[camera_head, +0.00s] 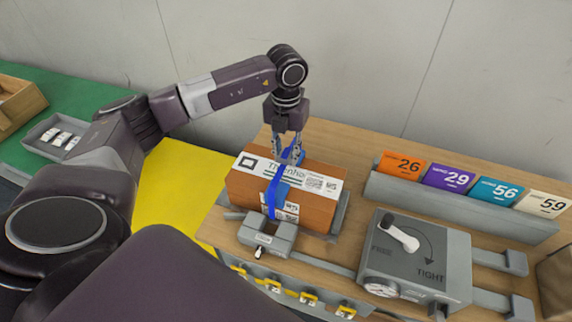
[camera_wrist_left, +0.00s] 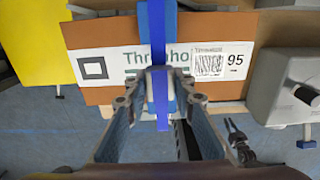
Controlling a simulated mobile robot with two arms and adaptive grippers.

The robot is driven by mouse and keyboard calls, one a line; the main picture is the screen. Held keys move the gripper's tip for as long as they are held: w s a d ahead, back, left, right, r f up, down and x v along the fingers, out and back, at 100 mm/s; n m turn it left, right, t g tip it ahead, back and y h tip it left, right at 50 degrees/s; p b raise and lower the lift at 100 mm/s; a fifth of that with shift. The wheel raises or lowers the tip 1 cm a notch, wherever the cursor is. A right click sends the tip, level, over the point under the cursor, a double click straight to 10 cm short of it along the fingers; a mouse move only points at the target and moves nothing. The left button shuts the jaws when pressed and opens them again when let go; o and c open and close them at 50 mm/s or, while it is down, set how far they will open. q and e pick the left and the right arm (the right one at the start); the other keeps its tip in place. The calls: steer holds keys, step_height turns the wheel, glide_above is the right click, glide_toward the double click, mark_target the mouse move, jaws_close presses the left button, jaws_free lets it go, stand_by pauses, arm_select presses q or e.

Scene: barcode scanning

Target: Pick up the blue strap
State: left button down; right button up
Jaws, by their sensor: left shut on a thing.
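The blue strap (camera_head: 277,184) runs over the top and down the front of a brown box (camera_head: 247,188). The fingers hide part of the strap. My right gripper is not seen clearly in the head view.
A grey device with a lever (camera_head: 415,255) marked TIGHT stands right of the box. A grey rack (camera_head: 455,207) of numbered cards is behind it. A grey tray (camera_head: 55,140) with small white items lies on the green surface at left. The yellow area (camera_head: 185,200) is clear.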

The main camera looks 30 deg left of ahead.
arm_select(q)
step_height(320, 180, up, 16)
steer(key=b, duration=0.2)
steer(key=shift+f+b, duration=0.15)
steer(key=shift+b, duration=0.15)
stand_by(0.6)
